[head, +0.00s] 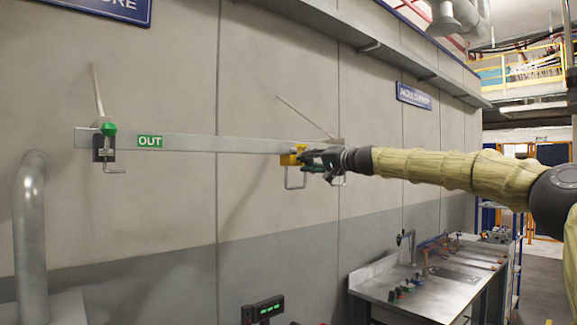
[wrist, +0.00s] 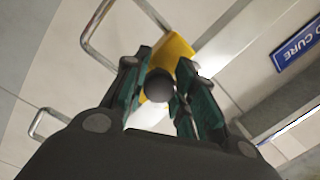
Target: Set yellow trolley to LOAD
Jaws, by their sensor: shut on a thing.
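A yellow trolley (head: 290,159) hangs on a long grey rail (head: 220,144) along the wall, with a wire hook below it. My gripper (head: 309,158) is at its right side in the head view. In the wrist view the yellow trolley (wrist: 172,50) is just beyond my gripper (wrist: 160,82), whose fingers are shut on its dark round knob (wrist: 158,88). A green OUT label (head: 149,141) is on the rail's left part. No LOAD label shows; my gripper and arm cover the rail's right part.
A trolley with a green knob (head: 108,129) is at the rail's left end. Another wire hook (wrist: 47,121) shows in the wrist view. A metal bench (head: 425,293) with small fittings stands below right. The rail between the green-knobbed and yellow trolleys is clear.

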